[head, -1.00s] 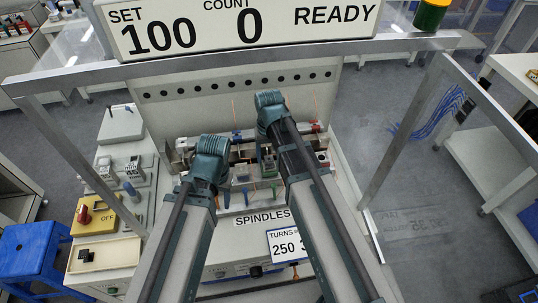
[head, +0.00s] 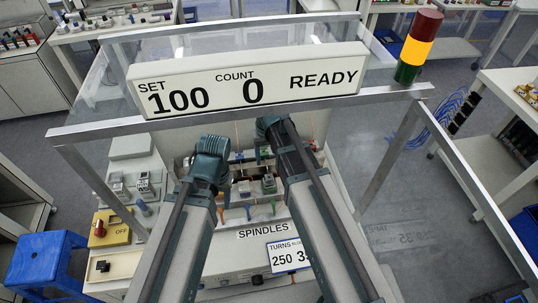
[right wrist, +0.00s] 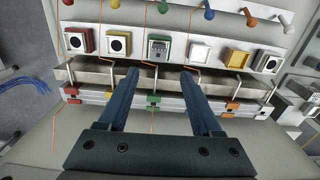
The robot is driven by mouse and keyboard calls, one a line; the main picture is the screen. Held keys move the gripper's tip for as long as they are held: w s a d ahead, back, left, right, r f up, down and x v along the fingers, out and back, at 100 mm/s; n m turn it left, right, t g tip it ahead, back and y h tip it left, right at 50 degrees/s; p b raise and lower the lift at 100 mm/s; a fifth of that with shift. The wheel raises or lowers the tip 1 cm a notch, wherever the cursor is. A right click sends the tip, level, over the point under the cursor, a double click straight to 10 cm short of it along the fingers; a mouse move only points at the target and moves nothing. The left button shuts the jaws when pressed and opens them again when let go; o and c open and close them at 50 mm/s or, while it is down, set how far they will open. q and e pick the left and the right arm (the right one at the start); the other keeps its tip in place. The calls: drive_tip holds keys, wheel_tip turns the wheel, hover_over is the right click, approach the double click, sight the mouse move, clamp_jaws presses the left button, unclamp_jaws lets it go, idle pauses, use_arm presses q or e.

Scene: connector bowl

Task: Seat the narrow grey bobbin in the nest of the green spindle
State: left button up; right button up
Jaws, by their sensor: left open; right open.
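In the right wrist view a row of several square coloured blocks crosses the machine front. A green block with a grey piece in it (right wrist: 159,48) is near the middle, just beyond my right gripper (right wrist: 157,73), whose two fingers stand apart and empty. I cannot tell whether the grey piece is the narrow grey bobbin. My left gripper (head: 211,165) hangs left of the spindle row in the head view; its fingertips are hidden. The right gripper's fingertips are hidden there behind my arm.
Thin orange wires run down past the bent metal guides in the right wrist view. Coloured pegs (right wrist: 210,14) line the far edge. A yellow OFF switch box (head: 110,228) and small grey fittings stand left of the machine. A metal frame with a sign (head: 250,80) spans above.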

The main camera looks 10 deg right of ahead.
drive_tip(key=s+a+n+h, duration=0.1)
drive_tip(key=s+a+n, duration=0.2)
drive_tip(key=s, duration=1)
drive_tip(key=shift+s+a+n, duration=0.15)
drive_tip(key=shift+a+n, duration=0.15)
drive_tip(key=shift+a, duration=0.75)
